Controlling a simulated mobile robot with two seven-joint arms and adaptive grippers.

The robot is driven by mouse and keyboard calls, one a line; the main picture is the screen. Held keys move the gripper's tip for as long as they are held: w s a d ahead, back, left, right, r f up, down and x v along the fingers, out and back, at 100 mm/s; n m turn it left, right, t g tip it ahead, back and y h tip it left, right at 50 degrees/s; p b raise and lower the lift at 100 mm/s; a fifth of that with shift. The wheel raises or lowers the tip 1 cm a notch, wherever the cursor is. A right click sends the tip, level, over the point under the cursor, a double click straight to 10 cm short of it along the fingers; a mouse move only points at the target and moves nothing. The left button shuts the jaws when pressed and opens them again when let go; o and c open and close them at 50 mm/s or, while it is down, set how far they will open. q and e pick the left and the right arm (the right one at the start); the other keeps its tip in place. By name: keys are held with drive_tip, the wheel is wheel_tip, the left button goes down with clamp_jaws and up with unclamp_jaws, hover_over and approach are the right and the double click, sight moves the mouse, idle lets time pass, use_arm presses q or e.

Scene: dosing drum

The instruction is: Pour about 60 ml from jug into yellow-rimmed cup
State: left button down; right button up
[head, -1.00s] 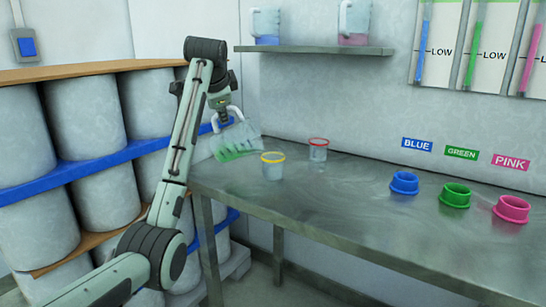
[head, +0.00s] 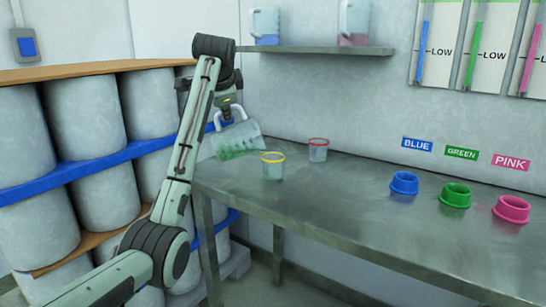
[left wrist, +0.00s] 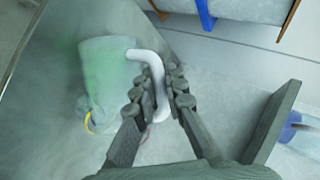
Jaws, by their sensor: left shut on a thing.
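The clear jug (head: 236,142) holds green liquid and is tilted in the air at the table's left end, with its mouth side toward the yellow-rimmed cup (head: 272,168). My left gripper (head: 229,114) is shut on its white handle, above the jug. The cup stands upright on the table, just right of and below the jug, with a faint green tint low inside. In the left wrist view, my fingers (left wrist: 161,92) close on the handle beside the jug (left wrist: 108,68). Part of the yellow rim (left wrist: 88,123) shows there; the jug hides much of the cup. My right gripper is out of view.
A red-rimmed cup (head: 318,150) stands close behind and right of the yellow-rimmed one. Two jugs sit on the wall shelf (head: 315,50). The table's middle is clear.

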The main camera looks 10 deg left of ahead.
use_arm(q)
drive_tip(key=shift+w+d+r+m+y, duration=0.1)
drive_tip(key=shift+d+r+m+y, duration=0.2)
drive_tip(key=shift+d+r+y, duration=0.35)
idle(2.2)
drive_tip(key=shift+d+f, duration=0.1)
drive_tip(key=a+f+h, duration=0.1)
drive_tip(key=a+f+n+h, duration=0.1)
drive_tip(key=a+f, duration=0.1)
drive_tip(key=shift+s+a+f+n+h, duration=0.1)
drive_tip(key=shift+s+n+h, duration=0.2)
drive_tip(key=shift+s+h, duration=0.05)
drive_tip(key=shift+a+f, duration=0.25)
drive_tip(key=shift+a, duration=0.05)
drive_tip(key=shift+a+f+n+h, duration=0.1)
drive_tip(key=shift+f+n+h, duration=0.2)
drive_tip(key=shift+h, duration=0.3)
drive_tip(key=shift+a+f+t, duration=0.2)
drive_tip(key=shift+a+t, duration=0.05)
drive_tip(key=shift+t, duration=0.05)
drive_tip(key=shift+a, duration=0.1)
idle(0.4)
